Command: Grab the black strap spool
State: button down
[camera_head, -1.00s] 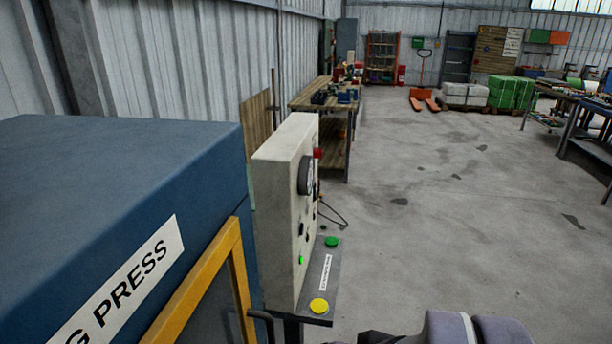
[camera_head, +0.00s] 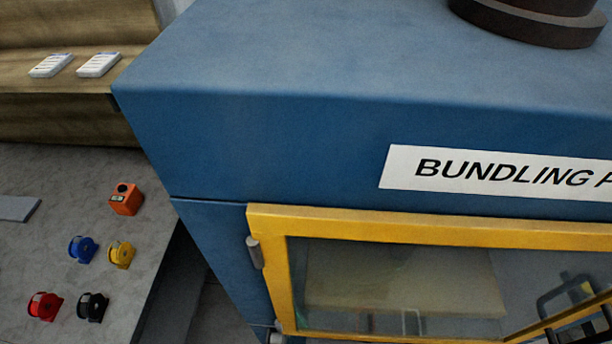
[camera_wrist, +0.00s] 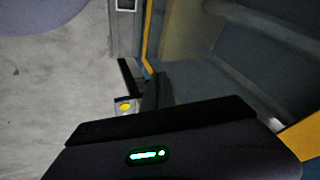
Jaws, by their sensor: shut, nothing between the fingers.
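The black strap spool (camera_head: 92,306) stands on the grey table top at the lower left of the head view, close to the table's edge. The red spool (camera_head: 45,305) is just left of it. The blue spool (camera_head: 83,249) and yellow spool (camera_head: 121,254) are behind it. My gripper (camera_wrist: 146,84) shows in the wrist view, shut and empty, in front of the press. The black spool is not in the wrist view, so my gripper is away from it.
The blue bundling press (camera_head: 330,110) with its yellow-framed window (camera_head: 400,226) fills the right of the head view, beside the grey table (camera_head: 40,170). An orange device (camera_head: 126,199) stands behind the spools. Two white packs (camera_head: 98,65) lie on a wooden shelf.

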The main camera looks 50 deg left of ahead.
aim_at(93, 307)
jog(key=u, duration=3.75)
jog(key=j+z, duration=0.4)
jog(key=j, duration=0.9)
jog(key=i+j+z, duration=0.1)
jog(key=i+z, duration=0.2)
jog(key=i, duration=0.25)
jog(key=i+j+z, duration=0.25)
jog(key=i, duration=0.25)
